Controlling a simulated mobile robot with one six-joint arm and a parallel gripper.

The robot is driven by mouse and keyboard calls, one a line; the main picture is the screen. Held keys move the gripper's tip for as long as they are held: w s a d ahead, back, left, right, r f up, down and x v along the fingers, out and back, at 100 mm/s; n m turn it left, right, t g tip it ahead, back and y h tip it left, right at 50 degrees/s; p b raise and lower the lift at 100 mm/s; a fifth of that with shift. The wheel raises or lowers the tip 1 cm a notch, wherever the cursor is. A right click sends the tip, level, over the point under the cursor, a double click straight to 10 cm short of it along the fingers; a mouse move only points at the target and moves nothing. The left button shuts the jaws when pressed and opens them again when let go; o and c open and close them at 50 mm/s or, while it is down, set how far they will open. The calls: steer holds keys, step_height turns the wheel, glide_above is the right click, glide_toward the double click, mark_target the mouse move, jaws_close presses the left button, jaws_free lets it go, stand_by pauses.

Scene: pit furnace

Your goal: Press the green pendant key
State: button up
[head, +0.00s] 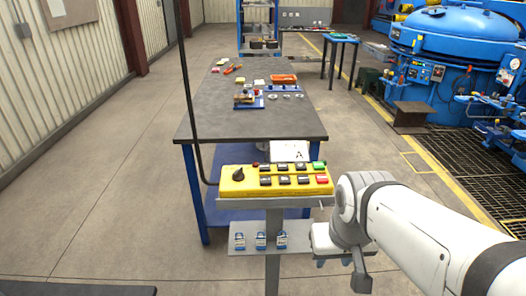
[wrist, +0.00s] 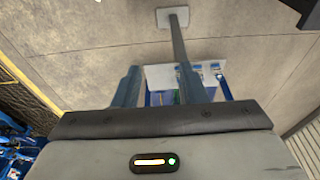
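The yellow pendant (head: 250,188) lies on a grey stand in the head view, with a black knob at its left and two rows of keys. The green pendant key (head: 319,165) is at the right end of the far row, just beyond the red key (head: 323,180). My gripper (wrist: 160,78) is open and empty in the wrist view, its two fingers apart. In the head view it is low and to the right of the stand, below the pendant, and its fingertips are partly hidden. The green key does not show in the wrist view.
A grey shelf (head: 243,251) with several small blue-and-white items is on the stand, close left of my gripper. A dark-topped workbench (head: 215,122) stands behind the pendant. A card marked A (head: 289,151) stands behind the keys.

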steer(key=shift+c, duration=0.5)
jaws_close()
steer(key=shift+a, duration=0.1)
stand_by(1.2)
